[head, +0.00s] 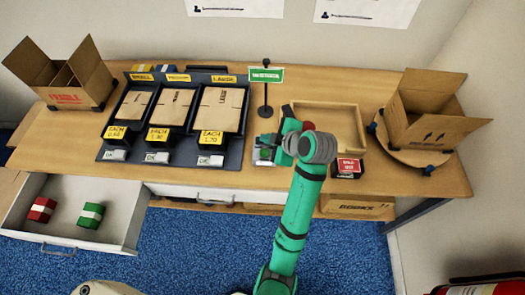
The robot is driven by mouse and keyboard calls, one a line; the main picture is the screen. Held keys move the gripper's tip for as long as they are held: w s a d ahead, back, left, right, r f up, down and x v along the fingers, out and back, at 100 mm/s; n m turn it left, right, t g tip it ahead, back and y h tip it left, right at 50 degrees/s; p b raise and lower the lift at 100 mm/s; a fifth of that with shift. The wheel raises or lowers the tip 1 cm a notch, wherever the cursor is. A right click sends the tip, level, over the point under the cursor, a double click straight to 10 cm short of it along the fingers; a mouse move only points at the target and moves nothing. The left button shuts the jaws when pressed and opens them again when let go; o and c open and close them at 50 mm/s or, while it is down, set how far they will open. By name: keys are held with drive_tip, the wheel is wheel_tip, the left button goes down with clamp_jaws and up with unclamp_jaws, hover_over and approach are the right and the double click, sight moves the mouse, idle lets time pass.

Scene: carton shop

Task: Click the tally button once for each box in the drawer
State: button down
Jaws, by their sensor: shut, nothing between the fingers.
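The open white drawer (118,232) at the lower left holds a red box with a white band (41,209) and a green box with a white band (91,214). They lie apart on its floor. My gripper (279,150) is over the middle of the table, shut and empty, its fingertips largely hidden by my wrist. A small grey device (262,155), perhaps the tally counter, sits right at my gripper and is partly covered by it. I cannot make out its button or reading, nor whether my gripper touches it.
A dark rack (180,160) of flat cartons stands left of my gripper, a green sign (266,75) behind it. To the right are a wooden tray (352,112), a black box with red label (347,167) and an open carton (424,112). Another carton (75,80) stands far left.

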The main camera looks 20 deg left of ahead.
drive_tip(key=shift+d, duration=0.25)
drive_tip(key=shift+a, duration=0.15)
idle(0.4)
drive_tip(key=shift+w, duration=0.15)
idle(0.5)
